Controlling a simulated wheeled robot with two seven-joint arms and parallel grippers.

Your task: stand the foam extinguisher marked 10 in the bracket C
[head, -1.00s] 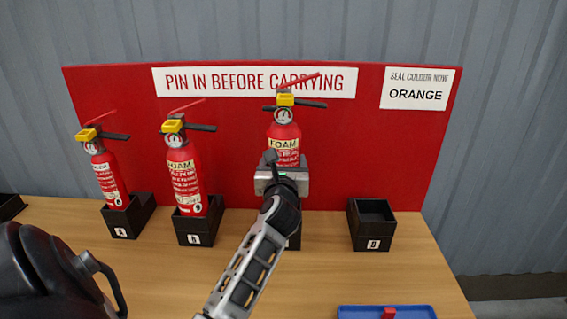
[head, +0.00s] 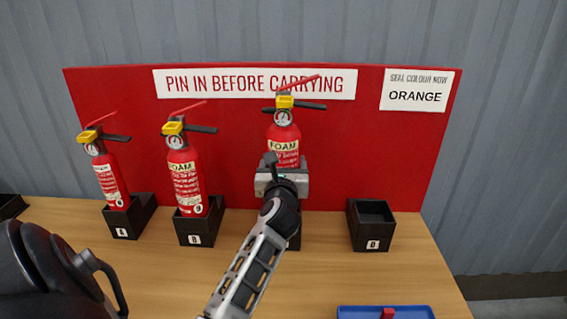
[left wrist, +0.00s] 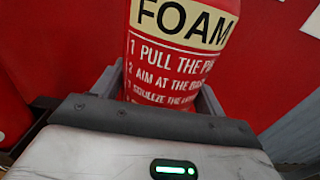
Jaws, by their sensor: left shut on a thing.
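A red foam extinguisher (head: 283,140) with a yellow pin piece and a black and red handle is upright at the third place from the left. My left gripper (head: 282,178) is shut on its body; the extinguisher also fills the left wrist view (left wrist: 175,60), between the fingers. Its number is hidden. The third bracket (head: 294,240), in the place between B and D, is mostly hidden behind my arm, so its letter does not show. I cannot tell whether the extinguisher's base rests in it. My right gripper is not in view.
Bracket D (head: 371,231) at right is empty. A blue tray (head: 350,312) with a red piece (head: 388,313) lies at the front. A red backboard (head: 400,150) rises behind; its sign (head: 415,90) reads ORANGE.

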